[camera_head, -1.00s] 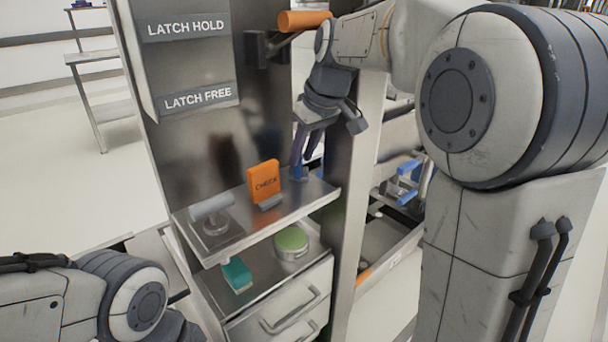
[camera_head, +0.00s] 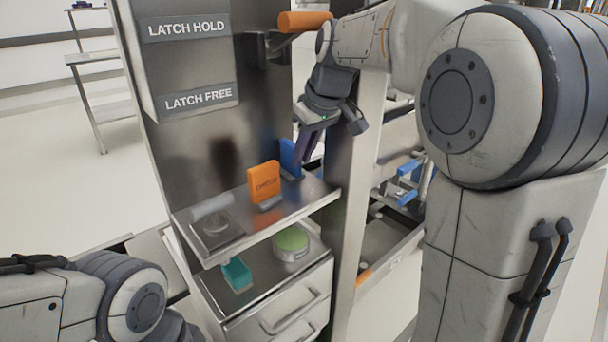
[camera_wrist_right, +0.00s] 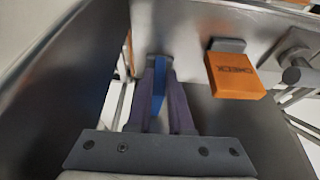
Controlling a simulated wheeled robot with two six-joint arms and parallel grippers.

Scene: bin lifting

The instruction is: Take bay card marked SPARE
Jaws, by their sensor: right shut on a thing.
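A blue card (camera_head: 290,157) stands at the right end of the upper steel shelf, with no lettering legible. My right gripper (camera_head: 308,152) is shut on it from the right. In the right wrist view the blue card (camera_wrist_right: 159,88) sits edge-on between the two dark fingers of my right gripper (camera_wrist_right: 159,75). A grey holder (camera_wrist_right: 160,61) shows at the card's far end; I cannot tell if the card is clear of it. An orange card marked CHECK (camera_head: 264,182) stands in a grey holder to the left. My left gripper is out of view.
A grey cylinder-topped fitting (camera_head: 212,216) is at the shelf's left end. Below are a teal block (camera_head: 237,275) and a green-topped round tin (camera_head: 291,242). LATCH HOLD (camera_head: 187,27) and LATCH FREE (camera_head: 199,97) labels and an orange-handled lever (camera_head: 304,21) are above.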

